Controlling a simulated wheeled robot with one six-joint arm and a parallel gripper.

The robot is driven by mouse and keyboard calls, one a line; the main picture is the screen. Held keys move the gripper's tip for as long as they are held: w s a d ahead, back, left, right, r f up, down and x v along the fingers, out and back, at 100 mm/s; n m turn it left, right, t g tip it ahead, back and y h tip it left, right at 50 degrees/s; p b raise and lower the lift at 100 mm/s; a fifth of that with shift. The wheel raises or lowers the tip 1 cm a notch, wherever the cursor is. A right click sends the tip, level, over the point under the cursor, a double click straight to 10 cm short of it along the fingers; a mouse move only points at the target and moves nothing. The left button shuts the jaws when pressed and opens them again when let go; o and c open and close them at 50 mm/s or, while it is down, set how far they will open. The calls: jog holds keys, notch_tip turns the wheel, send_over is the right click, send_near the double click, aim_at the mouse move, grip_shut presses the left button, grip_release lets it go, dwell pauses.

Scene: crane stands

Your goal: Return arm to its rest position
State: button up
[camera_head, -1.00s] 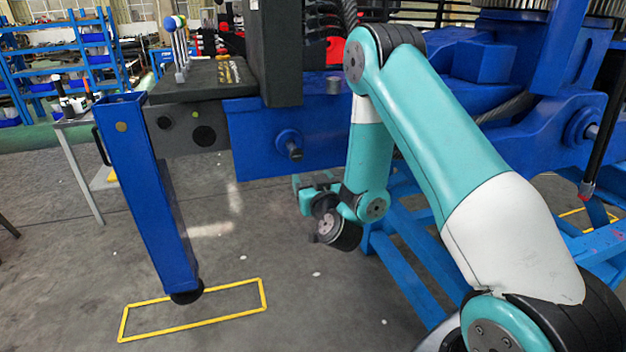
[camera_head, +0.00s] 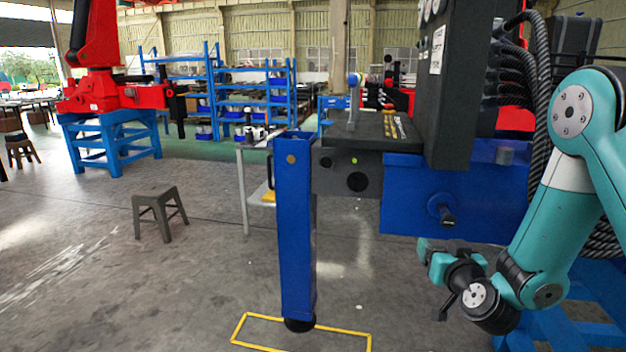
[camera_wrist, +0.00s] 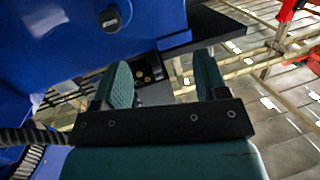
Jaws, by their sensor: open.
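My teal, white and black arm (camera_head: 572,185) is folded at the right of the head view, elbow high and forearm hanging down. My gripper (camera_head: 436,280) is at the low end of the arm, left of the forearm, below the blue beam of the crane stand. In the wrist view my gripper (camera_wrist: 162,74) shows two teal-padded fingers spread apart with nothing held between them. Part of the blue machine body (camera_wrist: 100,35) with a dark knob lies just beyond the left finger.
A blue leg (camera_head: 296,230) stands above a yellow floor outline (camera_head: 340,330). The blue beam (camera_head: 405,205) and black column (camera_head: 455,90) are close to my arm. A grey stool (camera_head: 157,212), blue shelves (camera_head: 235,95) and a red robot on a blue stand (camera_head: 110,140) are leftward. Floor between is open.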

jog(key=s+a+r+n+g+y, duration=0.25)
jog(key=a+r+y, duration=0.2)
jog(key=a, duration=0.45)
jog(key=s+a+r+n+g+y, duration=0.1)
jog(key=s+a+g, duration=0.3)
jog(key=s, duration=0.5)
jog(key=s+a+r+n+g+y, duration=0.2)
jog(key=s+g, duration=0.4)
jog(key=s, duration=0.3)
jog(key=shift+s+a+r+n+g, duration=0.25)
jog(key=shift+a+r+n+g, duration=0.1)
jog(key=shift+a+r+n, duration=0.65)
jog(key=s+d+g+h, duration=0.1)
jog(key=s, duration=0.2)
jog(key=s+g, duration=0.1)
jog(key=s, duration=0.3)
jog(key=s+d+r+g+h, duration=0.1)
jog(key=s, duration=0.2)
jog(key=shift+s+d+n+g+h, duration=0.2)
jog(key=shift+d+n+g+h, duration=0.1)
jog(key=shift+n+h, duration=0.05)
jog(key=shift+c, duration=0.2)
